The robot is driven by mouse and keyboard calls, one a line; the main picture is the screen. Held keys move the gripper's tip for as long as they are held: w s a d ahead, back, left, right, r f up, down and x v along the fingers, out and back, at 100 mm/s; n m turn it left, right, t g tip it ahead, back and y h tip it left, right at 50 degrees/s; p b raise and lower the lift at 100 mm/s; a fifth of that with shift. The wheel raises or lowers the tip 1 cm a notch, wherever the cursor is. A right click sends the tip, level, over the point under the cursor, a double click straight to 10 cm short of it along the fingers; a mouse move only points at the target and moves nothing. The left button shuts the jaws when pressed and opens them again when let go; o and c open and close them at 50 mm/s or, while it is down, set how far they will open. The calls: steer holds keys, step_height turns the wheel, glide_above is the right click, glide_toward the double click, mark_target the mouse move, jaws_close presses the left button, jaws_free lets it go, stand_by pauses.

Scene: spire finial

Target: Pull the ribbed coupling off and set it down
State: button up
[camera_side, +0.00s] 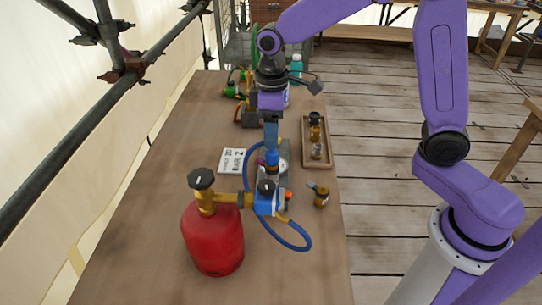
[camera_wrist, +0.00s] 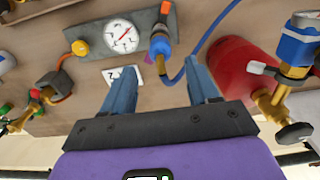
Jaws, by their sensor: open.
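The ribbed coupling appears to be the blue piece (camera_side: 272,157) at the end of the blue hose, by the grey gauge plate. In the wrist view the blue coupling (camera_wrist: 160,44) shows beyond my fingertips, between their lines, with orange and purple parts beside it. My gripper (camera_side: 271,146) points down just above it in the side view. The two blue fingers (camera_wrist: 160,68) are apart with nothing held between them. Whether a fingertip touches the coupling cannot be told. The grey plate (camera_wrist: 92,42) carries a round white dial (camera_wrist: 121,36).
A red cylinder (camera_side: 212,240) with a brass valve and blue regulator (camera_side: 265,203) stands in front. The blue hose (camera_side: 290,243) loops beside it. A wooden tray (camera_side: 327,158) holds brass fittings at right; a loose fitting (camera_side: 321,198) lies nearer. A white card (camera_side: 232,161) lies left.

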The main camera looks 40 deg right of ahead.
mark_target(272, 154)
steer(key=shift+f, duration=4)
jaws_close()
steer(key=shift+r, duration=0.15)
steer(key=shift+r, duration=2.85)
